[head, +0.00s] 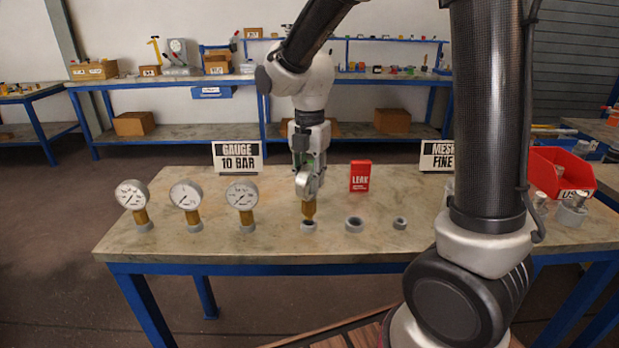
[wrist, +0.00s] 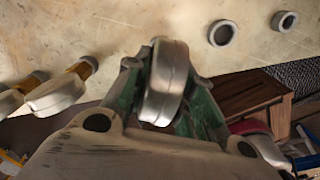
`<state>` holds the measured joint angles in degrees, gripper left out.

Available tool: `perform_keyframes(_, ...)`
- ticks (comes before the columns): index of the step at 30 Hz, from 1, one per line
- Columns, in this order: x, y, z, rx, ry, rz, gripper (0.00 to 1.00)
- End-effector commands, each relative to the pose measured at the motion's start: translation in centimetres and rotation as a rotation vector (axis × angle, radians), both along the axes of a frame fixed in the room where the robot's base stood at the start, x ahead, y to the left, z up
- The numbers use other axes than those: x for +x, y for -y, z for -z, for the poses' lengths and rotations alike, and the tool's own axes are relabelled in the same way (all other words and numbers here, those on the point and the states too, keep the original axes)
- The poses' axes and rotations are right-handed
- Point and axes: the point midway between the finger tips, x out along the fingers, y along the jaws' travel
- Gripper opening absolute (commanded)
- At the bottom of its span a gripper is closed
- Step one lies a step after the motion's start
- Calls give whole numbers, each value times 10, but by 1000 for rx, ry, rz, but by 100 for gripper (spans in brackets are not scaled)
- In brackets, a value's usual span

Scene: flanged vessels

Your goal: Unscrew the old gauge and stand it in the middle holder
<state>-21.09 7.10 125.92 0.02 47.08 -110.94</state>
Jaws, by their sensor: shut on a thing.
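My gripper (head: 308,170) is shut on a gauge (head: 310,187), seen nearly edge-on with its brass stem pointing down. The stem's lower end is at the mouth of a grey ring holder (head: 308,227); I cannot tell whether it is inside or just above. In the wrist view the gauge (wrist: 165,85) sits between the green-sided fingers (wrist: 165,75), hiding its own holder. Three white-dial gauges (head: 131,195) (head: 186,196) (head: 242,196) stand upright in grey bases to the left.
A GAUGE 10 BAR sign (head: 237,156), a red LEAK card (head: 360,176) and a MESH FINE sign (head: 437,156) stand along the table's back. A red bin (head: 560,172) is at the far right. The table (head: 270,248) is clear in front of the holders.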

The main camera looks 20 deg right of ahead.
Motion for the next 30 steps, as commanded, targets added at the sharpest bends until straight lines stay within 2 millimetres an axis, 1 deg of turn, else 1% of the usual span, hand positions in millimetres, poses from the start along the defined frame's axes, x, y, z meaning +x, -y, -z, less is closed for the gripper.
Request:
perform_keyframes(8,0,0,3,0,0,0,0)
perform_keyframes(30,0,0,26,0,0,0,0)
